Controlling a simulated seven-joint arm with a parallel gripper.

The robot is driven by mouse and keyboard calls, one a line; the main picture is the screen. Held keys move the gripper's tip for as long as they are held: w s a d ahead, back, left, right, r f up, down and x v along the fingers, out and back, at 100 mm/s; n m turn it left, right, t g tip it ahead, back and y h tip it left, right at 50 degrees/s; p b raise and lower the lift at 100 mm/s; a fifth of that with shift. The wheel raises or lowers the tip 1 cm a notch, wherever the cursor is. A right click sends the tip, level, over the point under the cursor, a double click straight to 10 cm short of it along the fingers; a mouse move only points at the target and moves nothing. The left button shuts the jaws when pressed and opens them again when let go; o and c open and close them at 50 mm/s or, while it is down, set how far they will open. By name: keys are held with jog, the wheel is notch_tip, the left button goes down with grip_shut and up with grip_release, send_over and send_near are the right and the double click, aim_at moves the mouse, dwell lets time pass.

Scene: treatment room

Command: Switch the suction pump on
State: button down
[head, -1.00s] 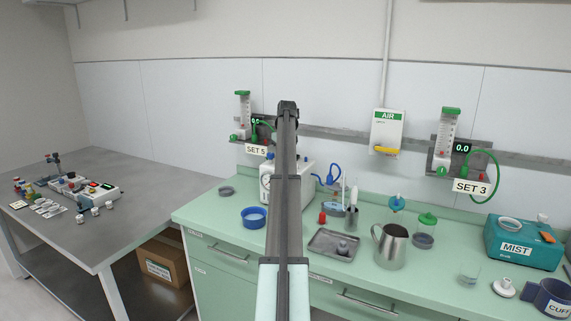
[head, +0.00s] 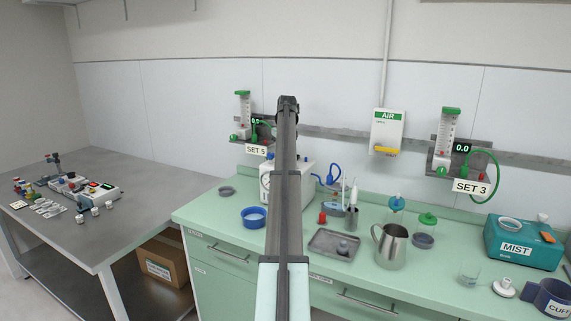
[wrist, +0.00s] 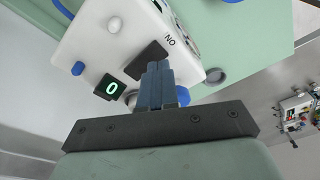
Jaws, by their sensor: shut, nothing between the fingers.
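The suction pump is a white box (head: 309,172) on the green counter, largely hidden behind my arm in the head view. In the wrist view its white casing (wrist: 110,35) fills the upper part, with a black switch plate (wrist: 151,54) beside the upside-down "ON" label (wrist: 169,40). A small display (wrist: 111,87) reads 0. My gripper (wrist: 158,68) is shut and empty, its fingertips right at the switch plate and covering part of it. I cannot tell whether they touch. My gripper cannot be made out in the head view.
A blue bowl (head: 254,217) stands left of the pump. A metal tray (head: 326,244), a steel jug (head: 391,247) and lidded jars are to its right. Blue tubing (head: 331,176) runs beside the pump. SET 5 flowmeter (head: 243,112) hangs on the wall behind.

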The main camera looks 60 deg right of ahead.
jog(key=shift+r, duration=2.35)
